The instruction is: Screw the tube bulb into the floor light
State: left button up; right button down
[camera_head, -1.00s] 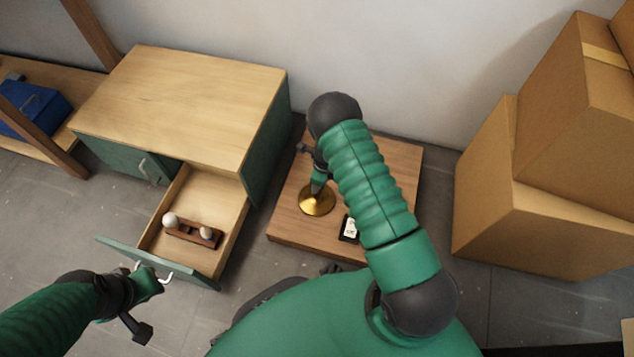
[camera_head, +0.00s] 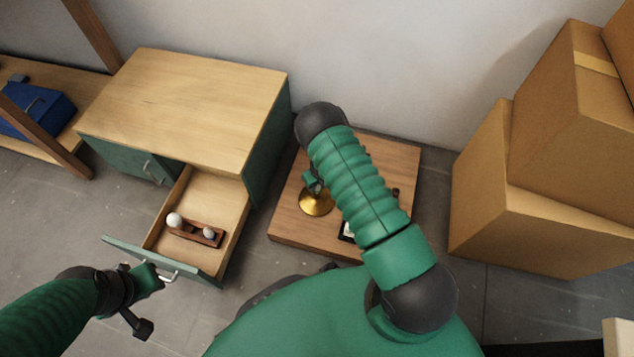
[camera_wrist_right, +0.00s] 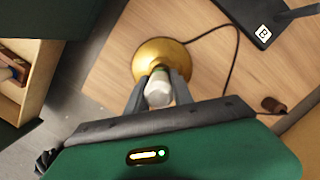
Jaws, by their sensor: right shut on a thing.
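The floor light (camera_head: 317,204) has a round brass base on the low wooden platform; it also shows in the right wrist view (camera_wrist_right: 165,50). My right gripper (camera_wrist_right: 160,82) is directly over the base, with its fingers shut on the white tube bulb (camera_wrist_right: 158,91). The bulb stands in line with the lamp's middle; how far it sits in the socket is hidden. In the head view my right arm covers most of the gripper and the bulb. My left gripper (camera_head: 160,278) is at the open drawer's front, by its handle; its finger gap is too small to judge.
A black device with a white label (camera_wrist_right: 264,30) lies on the platform (camera_head: 290,236), and a dark cable runs from the lamp. Cardboard boxes (camera_head: 540,220) stand at the right.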

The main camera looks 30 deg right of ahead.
jog(key=shift+r+m+p, duration=0.2)
jog(key=shift+m+p, duration=0.3)
jog(key=shift+m, duration=0.5)
jog(key=shift+f+m+h, duration=0.1)
jog(key=shift+m+h, duration=0.2)
jog(key=shift+m, duration=0.6)
jog(key=m, duration=0.3)
jog(key=shift+f, duration=0.15)
jog(key=shift+d+m+h, duration=0.1)
jog(key=shift+m+h, duration=0.2)
jog(key=shift+m, duration=0.3)
jog(key=c, duration=1)
grip_release()
jog(key=shift+c, duration=0.2)
